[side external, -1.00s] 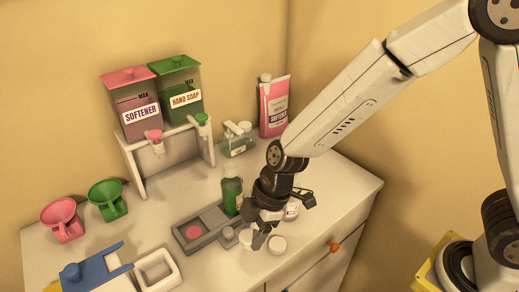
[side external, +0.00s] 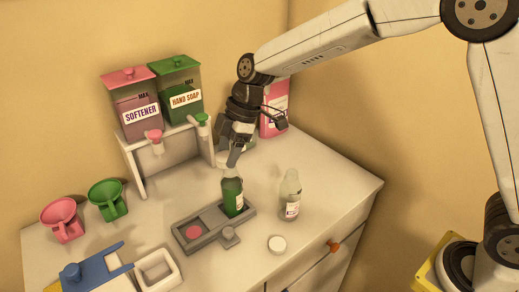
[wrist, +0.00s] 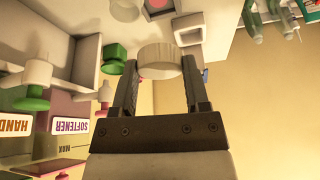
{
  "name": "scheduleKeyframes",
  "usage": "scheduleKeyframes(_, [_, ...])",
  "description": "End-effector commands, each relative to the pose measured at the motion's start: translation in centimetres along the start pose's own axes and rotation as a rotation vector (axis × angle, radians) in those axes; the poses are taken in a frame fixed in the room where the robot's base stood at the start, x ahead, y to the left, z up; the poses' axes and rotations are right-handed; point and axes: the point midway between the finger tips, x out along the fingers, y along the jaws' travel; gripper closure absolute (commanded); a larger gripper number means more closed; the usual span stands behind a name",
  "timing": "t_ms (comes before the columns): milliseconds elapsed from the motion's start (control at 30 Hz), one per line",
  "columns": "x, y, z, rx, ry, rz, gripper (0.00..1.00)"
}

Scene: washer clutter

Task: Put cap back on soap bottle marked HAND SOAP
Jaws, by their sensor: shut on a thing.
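A bottle of green liquid (side external: 232,190) stands upright in a slot of the grey tray (side external: 205,226); the writing on its small label is too small to read. My gripper (side external: 234,158) is just above the mouth of this bottle, pointing down. In the wrist view my gripper (wrist: 158,85) is shut on a white round cap (wrist: 160,62). The cap is hard to make out in the side view, so I cannot tell whether it touches the bottle.
SOFTENER (side external: 136,108) and HAND SOAP (side external: 182,95) dispensers stand on a white shelf at the back, close left of my gripper. A pink softener carton (side external: 274,112) stands behind.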

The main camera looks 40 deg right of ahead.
Motion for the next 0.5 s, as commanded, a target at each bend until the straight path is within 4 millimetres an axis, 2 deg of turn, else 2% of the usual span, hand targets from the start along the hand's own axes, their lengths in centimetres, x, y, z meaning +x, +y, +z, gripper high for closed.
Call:
scheduleKeyframes(33, [-0.8, 0.9, 0.2, 0.004, 0.001, 0.004, 0.95])
scheduleKeyframes(200, [-2.7, 2.4, 0.5, 0.01, 0.0, 0.004, 0.95])
scheduleKeyframes(500, [-3.3, 2.9, 0.7, 0.012, -0.001, 0.004, 0.95])
